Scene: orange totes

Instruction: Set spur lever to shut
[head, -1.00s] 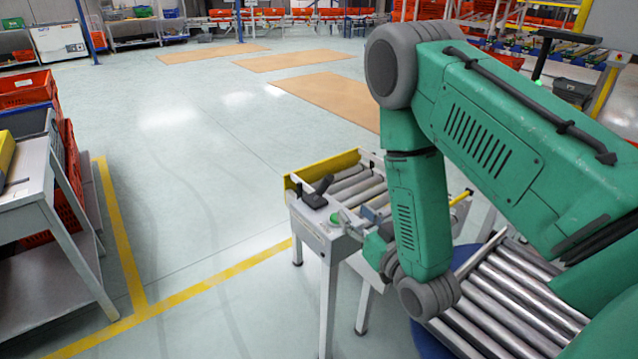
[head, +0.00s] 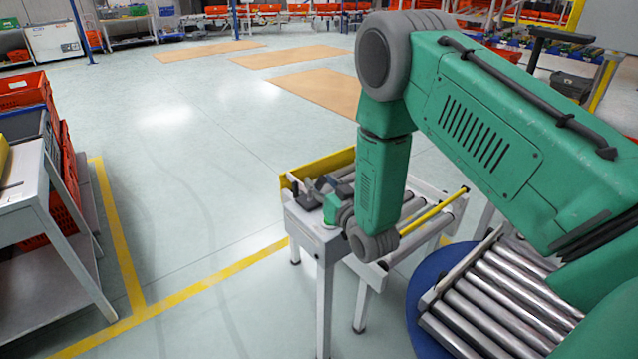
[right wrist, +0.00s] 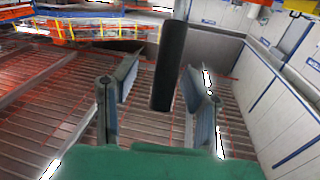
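The spur lever is a dark upright bar in the right wrist view (right wrist: 169,65). It stands between the two fingers of my right gripper (right wrist: 158,100), with visible gaps on both sides. The gripper is open, and no firm contact with the lever shows. In the head view, the right gripper (head: 326,185) is at the lever, over the corner of the small roller conveyor (head: 318,240). The lever's dark base (head: 309,201) shows there, but its handle is partly hidden by the gripper and hard to separate from it. My left gripper is not in view.
A yellow side guard (head: 320,168) runs along the conveyor's back edge. A larger roller section (head: 500,300) lies at the lower right beneath my arm. A grey cart (head: 30,190) and orange totes (head: 66,180) stand at left. The floor between is clear.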

